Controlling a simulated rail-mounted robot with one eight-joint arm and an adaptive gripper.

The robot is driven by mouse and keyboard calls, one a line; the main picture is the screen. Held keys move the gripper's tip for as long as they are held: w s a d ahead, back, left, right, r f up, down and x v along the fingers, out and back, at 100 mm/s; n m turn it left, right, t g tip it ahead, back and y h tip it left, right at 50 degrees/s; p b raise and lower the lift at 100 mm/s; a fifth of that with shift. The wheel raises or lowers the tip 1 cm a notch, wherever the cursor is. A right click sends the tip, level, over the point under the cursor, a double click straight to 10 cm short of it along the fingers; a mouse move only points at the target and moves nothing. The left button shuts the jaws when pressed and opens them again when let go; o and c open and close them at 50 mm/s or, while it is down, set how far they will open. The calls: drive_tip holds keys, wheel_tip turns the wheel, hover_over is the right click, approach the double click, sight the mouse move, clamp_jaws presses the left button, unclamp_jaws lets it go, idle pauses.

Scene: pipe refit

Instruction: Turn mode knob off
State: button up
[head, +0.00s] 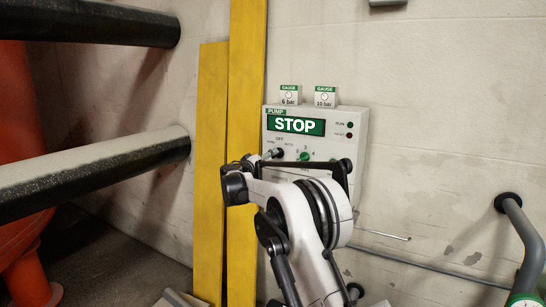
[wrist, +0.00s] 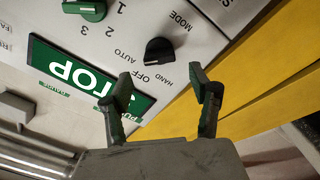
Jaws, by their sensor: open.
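The black mode knob (wrist: 160,51) sits on the grey pump control panel (head: 335,130), with AUTO, OFF and HAND printed around it. In the head view it shows as a small dark knob (head: 279,153) below the display. I cannot tell for sure which label it points at. My gripper (wrist: 161,77) is open, its two fingers apart with nothing between them. In the wrist view the knob lies just beyond the gap between the fingertips, apart from them. In the head view my arm covers the panel's lower part and most of the gripper.
A green knob (wrist: 93,10) with numbers sits beside the mode knob. The green display (head: 296,126) reads STOP. Two gauge boxes (head: 290,95) stand atop the panel. Yellow vertical boards (head: 213,120) stand left of it, and dark pipes (head: 95,170) jut in farther left.

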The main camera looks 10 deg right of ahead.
drive_tip(key=v, duration=0.5)
drive_tip(key=shift+s, duration=0.1)
drive_tip(key=s+d+r+g+y, duration=0.2)
drive_tip(key=s+d, duration=0.2)
drive_tip(key=s, duration=0.6)
drive_tip(key=s+d+r+m+g+y, duration=0.15)
drive_tip(key=s+d, duration=0.25)
drive_tip(key=s, duration=0.6)
drive_tip(key=s+d+r+g+y, duration=0.15)
drive_tip(key=s+d, duration=0.25)
drive_tip(key=s, duration=0.5)
drive_tip(key=s+a+f+y, duration=0.1)
drive_tip(key=s+f, duration=0.3)
drive_tip(key=s, duration=0.8)
drive_tip(key=s+a+f+g+y, duration=0.1)
drive_tip(key=s+f, duration=0.4)
drive_tip(key=s, duration=0.7)
drive_tip(key=s+a+f+y, duration=0.2)
drive_tip(key=s+f+y, duration=0.2)
drive_tip(key=s, duration=0.8)
drive_tip(key=shift+a+f+g, duration=0.4)
drive_tip(key=shift+f, duration=0.25)
